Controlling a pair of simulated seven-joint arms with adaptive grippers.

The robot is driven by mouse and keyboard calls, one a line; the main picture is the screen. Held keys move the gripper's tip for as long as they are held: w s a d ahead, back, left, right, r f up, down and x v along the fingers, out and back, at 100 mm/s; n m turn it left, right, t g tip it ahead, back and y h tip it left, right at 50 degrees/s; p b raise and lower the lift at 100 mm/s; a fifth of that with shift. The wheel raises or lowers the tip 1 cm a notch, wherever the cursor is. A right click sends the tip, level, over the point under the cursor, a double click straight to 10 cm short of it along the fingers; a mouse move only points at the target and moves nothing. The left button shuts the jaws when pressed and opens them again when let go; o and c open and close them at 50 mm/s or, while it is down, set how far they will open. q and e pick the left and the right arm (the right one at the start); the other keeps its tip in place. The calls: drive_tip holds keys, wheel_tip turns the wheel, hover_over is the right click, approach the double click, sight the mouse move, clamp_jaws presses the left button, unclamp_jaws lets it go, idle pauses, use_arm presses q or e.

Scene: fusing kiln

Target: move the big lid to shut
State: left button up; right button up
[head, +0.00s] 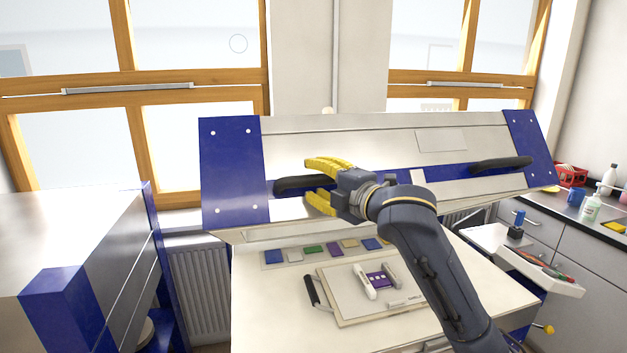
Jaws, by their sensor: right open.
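The big lid (385,145) of the kiln is raised and tilted open, with silver panels and blue end plates. It has a black handle on the left (290,186) and another black handle on the right (500,164). My right gripper (313,182), with yellow fingers, is open at the left handle. One finger is above the handle's right end and the other below it; I cannot tell whether they touch it. My left gripper is out of view. The pale kiln bed (262,315) lies below the lid.
On the bed are a board (345,300) with a black handle, several small coloured tiles (313,250) and white pieces. A small side tray (545,270) holds tools at the right. A silver and blue cabinet (75,235) stands at the left. A counter with bottles (592,207) is at the far right.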

drive_tip(key=shift+c, duration=0.6)
clamp_jaws()
